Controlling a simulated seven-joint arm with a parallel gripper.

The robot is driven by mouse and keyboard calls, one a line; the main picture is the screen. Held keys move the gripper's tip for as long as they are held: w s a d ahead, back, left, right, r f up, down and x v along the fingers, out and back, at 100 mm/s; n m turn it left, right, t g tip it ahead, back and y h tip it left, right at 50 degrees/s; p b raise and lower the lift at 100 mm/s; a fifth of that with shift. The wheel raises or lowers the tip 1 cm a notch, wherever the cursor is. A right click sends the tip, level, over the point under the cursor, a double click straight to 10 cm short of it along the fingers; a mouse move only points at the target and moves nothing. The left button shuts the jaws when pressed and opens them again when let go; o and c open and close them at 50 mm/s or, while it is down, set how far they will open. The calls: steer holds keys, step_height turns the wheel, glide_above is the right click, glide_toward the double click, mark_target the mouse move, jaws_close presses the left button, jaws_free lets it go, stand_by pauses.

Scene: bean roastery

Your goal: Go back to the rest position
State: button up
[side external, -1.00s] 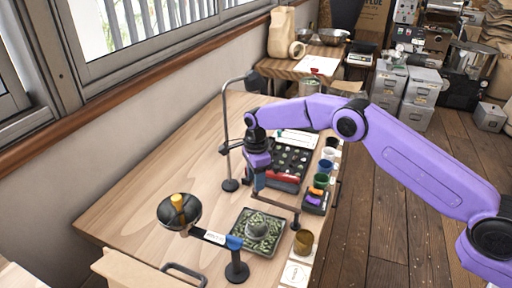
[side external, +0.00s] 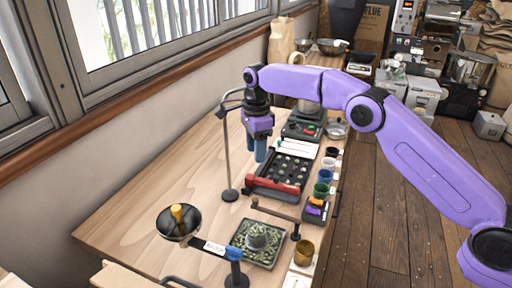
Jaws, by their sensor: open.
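My purple arm reaches in from the right, and my gripper (side external: 260,150) hangs from its end, pointing down. The blue-tipped fingers are open and look empty. The gripper is raised above the wooden table, beside a thin grey stand (side external: 228,160) and left of a black tray with small cups (side external: 290,172). It appears apart from both, though the depth is hard to judge.
Several coloured cups (side external: 321,190) line the right edge. The table's left side (side external: 170,165) is clear.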

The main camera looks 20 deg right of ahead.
stand_by(0.4)
steer(key=s+d+r+n, duration=0.1)
steer(key=s+r+n, duration=0.3)
steer(key=s+n, duration=0.5)
steer(key=s+d+r+n, duration=0.25)
steer(key=s+n, duration=0.35)
steer(key=s, duration=0.4)
steer(key=s+d+f+n, duration=0.1)
steer(key=s+d+n, duration=0.7)
steer(key=s, duration=0.5)
steer(key=s+d+f+n, duration=0.2)
steer(key=s+d+n, duration=0.5)
steer(key=s, duration=0.6)
steer(key=d, duration=0.2)
steer(key=shift+d+f+n, duration=0.25)
steer(key=shift+d+n, duration=0.15)
